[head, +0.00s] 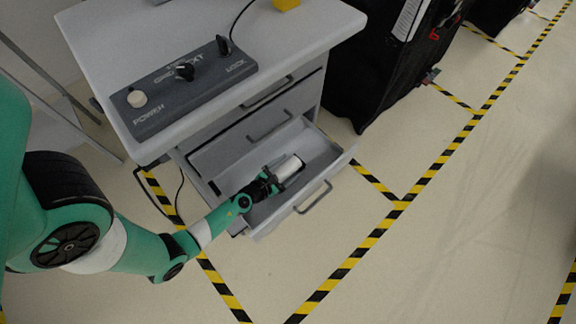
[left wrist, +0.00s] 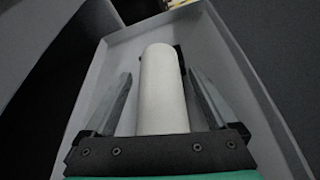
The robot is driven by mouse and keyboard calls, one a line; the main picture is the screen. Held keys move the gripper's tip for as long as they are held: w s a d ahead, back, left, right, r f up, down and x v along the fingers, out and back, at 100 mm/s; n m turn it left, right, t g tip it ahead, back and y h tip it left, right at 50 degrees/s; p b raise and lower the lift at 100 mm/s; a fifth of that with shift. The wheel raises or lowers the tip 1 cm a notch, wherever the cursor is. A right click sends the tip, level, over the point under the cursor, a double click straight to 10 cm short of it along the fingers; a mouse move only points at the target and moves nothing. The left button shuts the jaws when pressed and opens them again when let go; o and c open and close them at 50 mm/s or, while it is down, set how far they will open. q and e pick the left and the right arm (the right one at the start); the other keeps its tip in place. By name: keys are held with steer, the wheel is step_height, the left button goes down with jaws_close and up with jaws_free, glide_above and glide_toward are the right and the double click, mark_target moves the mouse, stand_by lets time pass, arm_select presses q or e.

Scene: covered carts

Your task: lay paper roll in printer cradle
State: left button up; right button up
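The white paper roll (head: 289,168) lies in the open drawer (head: 325,163) of a grey cabinet. In the left wrist view the roll (left wrist: 161,95) stretches away from me between my two fingers, with a gap on each side. My left gripper (head: 284,171) reaches down into the drawer with its fingers open around the roll. It also shows in the left wrist view (left wrist: 159,76). A small dark part, which I cannot identify, shows behind the roll's far end. My right gripper is not in view. I cannot make out a printer cradle.
The cabinet top (head: 290,30) carries a dark control box (head: 185,84) with knobs and a cable, and a yellow block (head: 286,4). Drawer walls (left wrist: 250,85) enclose the gripper. A black covered cart (head: 385,70) stands to the right. Striped floor to the right is clear.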

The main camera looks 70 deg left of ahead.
arm_select(q)
steer(key=v, duration=1.1)
steer(key=shift+s+d+r+p, duration=0.15)
steer(key=shift+s+d+p, duration=0.1)
steer(key=shift+p, duration=0.1)
steer(key=shift+a, duration=0.1)
